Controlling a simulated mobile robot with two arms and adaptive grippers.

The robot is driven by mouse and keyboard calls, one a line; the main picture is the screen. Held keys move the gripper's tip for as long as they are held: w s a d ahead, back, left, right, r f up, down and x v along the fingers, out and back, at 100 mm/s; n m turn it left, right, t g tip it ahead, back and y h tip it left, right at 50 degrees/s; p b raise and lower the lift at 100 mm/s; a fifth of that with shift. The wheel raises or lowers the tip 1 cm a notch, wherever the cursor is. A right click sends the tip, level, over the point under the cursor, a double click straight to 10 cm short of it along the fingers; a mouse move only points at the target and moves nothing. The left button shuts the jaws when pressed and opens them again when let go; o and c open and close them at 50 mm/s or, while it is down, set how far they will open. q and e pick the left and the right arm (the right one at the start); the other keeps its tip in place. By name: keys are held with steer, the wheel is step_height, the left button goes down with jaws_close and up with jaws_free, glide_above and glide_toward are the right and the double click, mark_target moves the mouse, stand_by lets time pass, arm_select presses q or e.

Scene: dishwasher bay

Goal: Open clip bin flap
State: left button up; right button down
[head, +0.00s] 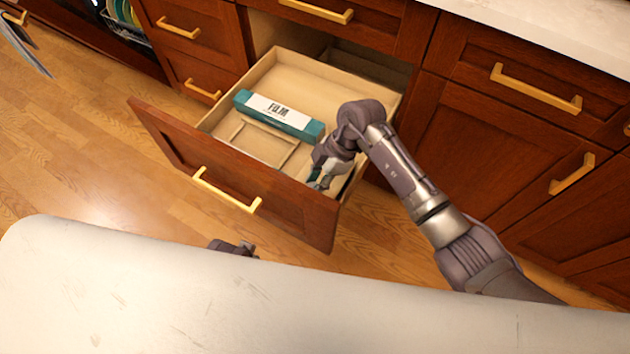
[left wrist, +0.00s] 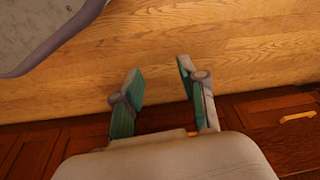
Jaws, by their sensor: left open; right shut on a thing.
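My right gripper (head: 320,178) reaches down into the front right corner of the open drawer (head: 262,70). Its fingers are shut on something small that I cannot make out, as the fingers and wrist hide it. I cannot clearly pick out the clip bin or its flap; a narrow dark gap shows beside the fingers at the drawer's right wall. My left gripper (left wrist: 158,80) is open and empty over the wooden floor in the left wrist view. In the head view only a small part of it shows, below the drawer front.
A teal and white film box (head: 279,113) lies across the drawer, behind a low wooden divider frame (head: 262,142). The drawer front has a brass handle (head: 226,190). Closed red-brown cabinets (head: 500,130) stand to the right. Wooden floor (head: 75,130) is clear at the left.

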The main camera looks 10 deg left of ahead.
steer(key=w+r+g+p, duration=0.1)
steer(key=r, duration=0.1)
steer(key=w+d+r+g+y+p, duration=0.1)
steer(key=w+r+g, duration=0.1)
steer(key=shift+r, duration=0.25)
arm_select(q)
steer(key=s+f, duration=0.5)
steer(key=f, duration=0.4)
steer(key=shift+a+g+p, duration=0.3)
arm_select(e)
steer(key=shift+w+d+r, duration=0.2)
steer(key=shift+w+r, duration=0.25)
steer(key=shift+w, duration=0.05)
steer(key=shift+w+d+r, duration=0.2)
steer(key=shift+w+r, duration=0.2)
steer(key=shift+w, duration=0.1)
arm_select(q)
steer(key=shift+s, duration=0.1)
arm_select(e)
steer(key=c, duration=0.9)
jaws_free()
steer(key=shift+o, duration=0.2)
steer(key=v, duration=0.7)
steer(key=shift+d, duration=0.15)
